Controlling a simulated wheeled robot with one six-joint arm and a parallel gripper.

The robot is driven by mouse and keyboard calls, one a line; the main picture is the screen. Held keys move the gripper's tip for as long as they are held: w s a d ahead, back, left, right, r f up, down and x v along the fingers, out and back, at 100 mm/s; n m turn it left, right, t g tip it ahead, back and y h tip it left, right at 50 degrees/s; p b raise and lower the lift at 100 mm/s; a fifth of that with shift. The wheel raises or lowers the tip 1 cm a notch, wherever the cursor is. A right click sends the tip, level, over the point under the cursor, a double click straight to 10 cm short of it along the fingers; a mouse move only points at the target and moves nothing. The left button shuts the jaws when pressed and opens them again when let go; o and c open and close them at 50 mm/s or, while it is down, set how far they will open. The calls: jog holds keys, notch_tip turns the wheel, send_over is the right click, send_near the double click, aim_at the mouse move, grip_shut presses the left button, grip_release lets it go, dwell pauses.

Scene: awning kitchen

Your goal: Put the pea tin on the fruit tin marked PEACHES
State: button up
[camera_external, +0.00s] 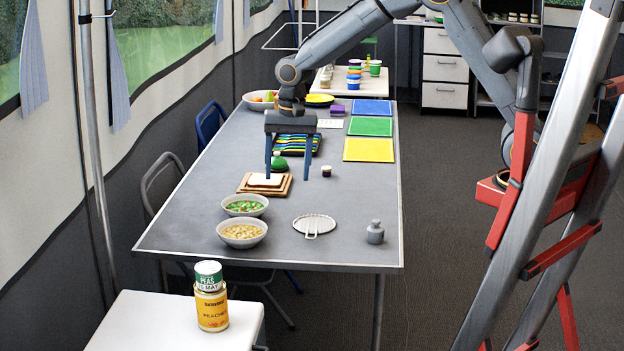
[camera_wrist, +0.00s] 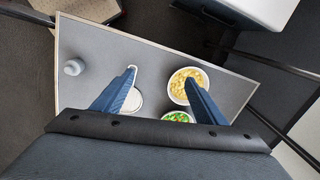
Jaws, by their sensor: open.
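The green-and-white pea tin (camera_external: 208,275) stands upright on top of the yellow fruit tin marked PEACHES (camera_external: 212,311), touching it, in the external view. The pea tin sits slightly to the left on the wider tin's top. Both are on the white side table (camera_external: 160,325) at the front left. My gripper (camera_external: 288,176) is open and empty, pointing down over the grey table, well behind and to the right of the tins. In the wrist view my gripper (camera_wrist: 160,76) shows two spread blue fingers with nothing between them. The tins do not show there.
Coloured mats (camera_external: 369,149) lie farther back.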

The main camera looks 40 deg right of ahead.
jog(key=s+d+f+n, duration=0.1)
jog(key=s+d+n, duration=0.15)
jog(key=d, duration=0.85)
jog(key=s+d+f+n, duration=0.1)
jog(key=s+d, duration=0.2)
jog(key=d, duration=0.9)
jog(key=s+d+f+n, duration=0.3)
jog(key=s+d, duration=0.8)
jog(key=shift+d+h, duration=0.15)
jog(key=shift+h, duration=0.25)
